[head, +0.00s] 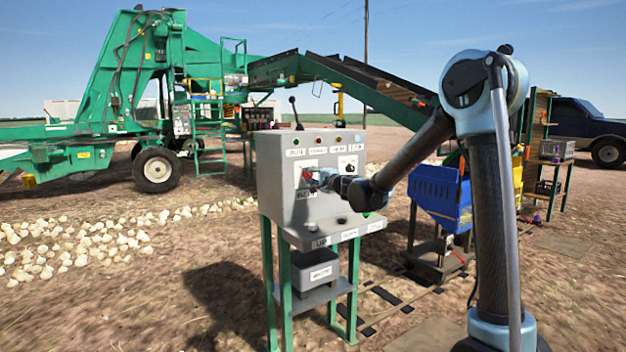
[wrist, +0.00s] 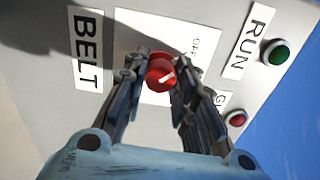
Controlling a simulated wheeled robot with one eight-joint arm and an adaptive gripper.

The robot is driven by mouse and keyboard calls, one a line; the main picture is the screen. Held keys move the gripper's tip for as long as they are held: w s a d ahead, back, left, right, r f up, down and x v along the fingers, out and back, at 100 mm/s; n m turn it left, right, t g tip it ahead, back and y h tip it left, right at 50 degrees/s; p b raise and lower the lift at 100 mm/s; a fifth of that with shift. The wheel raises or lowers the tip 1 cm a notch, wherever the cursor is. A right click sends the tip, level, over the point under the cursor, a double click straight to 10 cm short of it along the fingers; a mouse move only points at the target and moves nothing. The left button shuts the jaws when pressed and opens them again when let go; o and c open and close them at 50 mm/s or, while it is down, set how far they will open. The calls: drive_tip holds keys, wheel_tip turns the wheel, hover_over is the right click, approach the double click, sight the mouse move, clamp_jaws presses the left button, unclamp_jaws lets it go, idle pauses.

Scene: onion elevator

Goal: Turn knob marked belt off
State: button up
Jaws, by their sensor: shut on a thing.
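The belt knob (wrist: 160,72) is red with a white pointer line and sits on a white plate beside a label reading BELT (wrist: 86,48). In the wrist view my gripper (wrist: 162,78) has one finger on each side of the knob and is shut on it. In the head view my gripper (head: 322,181) reaches the front of the grey control box (head: 277,175) from the right. The knob's red shows at the gripper's tip (head: 309,175), but its pointer cannot be made out there. Part of the plate's lettering is hidden by the fingers.
A green button (wrist: 278,52) by a RUN label and a red button (wrist: 237,119) lie near the knob. A lever (head: 295,112) stands on top of the box. The box rests on green legs (head: 285,295). A blue bin (head: 436,195) stands to the right.

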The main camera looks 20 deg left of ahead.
drive_tip(key=shift+s+f+n, duration=0.1)
drive_tip(key=shift+n, duration=0.2)
drive_tip(key=o, duration=1.1)
drive_tip(key=shift+c, duration=0.2)
drive_tip(key=v, duration=1.2)
